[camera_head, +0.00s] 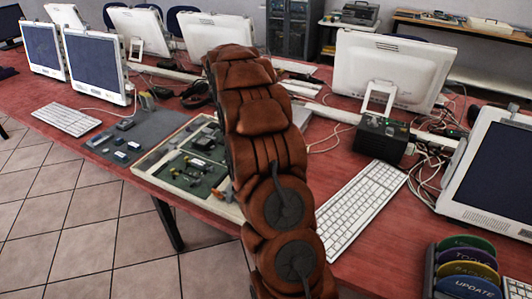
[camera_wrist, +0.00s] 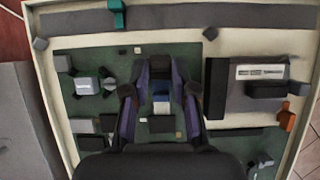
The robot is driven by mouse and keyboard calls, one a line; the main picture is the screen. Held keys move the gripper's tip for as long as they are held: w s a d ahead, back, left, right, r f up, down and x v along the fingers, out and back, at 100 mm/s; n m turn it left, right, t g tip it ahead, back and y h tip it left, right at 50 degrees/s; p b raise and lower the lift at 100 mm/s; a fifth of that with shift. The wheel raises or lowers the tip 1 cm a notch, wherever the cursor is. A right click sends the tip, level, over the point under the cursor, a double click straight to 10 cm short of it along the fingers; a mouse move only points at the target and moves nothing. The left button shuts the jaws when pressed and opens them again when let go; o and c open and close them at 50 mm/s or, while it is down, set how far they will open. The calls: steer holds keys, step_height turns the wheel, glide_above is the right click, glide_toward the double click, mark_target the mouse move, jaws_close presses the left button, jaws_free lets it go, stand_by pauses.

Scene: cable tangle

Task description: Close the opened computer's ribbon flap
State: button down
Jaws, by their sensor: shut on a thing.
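The opened computer is a shallow cream case (camera_head: 150,180) with green boards, on the red table in the head view. Its cream rim (camera_wrist: 52,110) and boards fill most of the wrist view. My gripper (camera_wrist: 161,82) is over the middle green board, with a dark purplish finger on each side of a small part. Whether the flap stands up or lies flat cannot be told. In the head view my brown arm hides my gripper and the case's right side.
Inside the case, a large dark block (camera_wrist: 228,90) lies right of my gripper and small grey parts (camera_wrist: 88,86) lie left. A grey mat (camera_head: 115,140) with small parts adjoins the case. A white keyboard (camera_head: 360,210) and black box (camera_head: 380,140) stand right of my arm.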

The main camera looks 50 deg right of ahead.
steer(key=shift+w+a+f+g+h+p, duration=0.1)
steer(key=shift+w+f+g+h+p, duration=0.15)
steer(key=shift+g+p, duration=0.55)
steer(key=shift+w+a+f+g+h+p, duration=0.1)
steer(key=shift+w+f+g+h+p, duration=0.3)
steer(key=shift+g, duration=0.7)
steer(key=shift+s+g, duration=0.1)
steer(key=shift+g, duration=0.2)
steer(key=c, duration=1)
jaws_free()
steer(key=shift+c, duration=0.2)
steer(key=shift+s+r+t, duration=0.1)
steer(key=shift+r+t, duration=0.1)
steer(key=shift+t, duration=0.2)
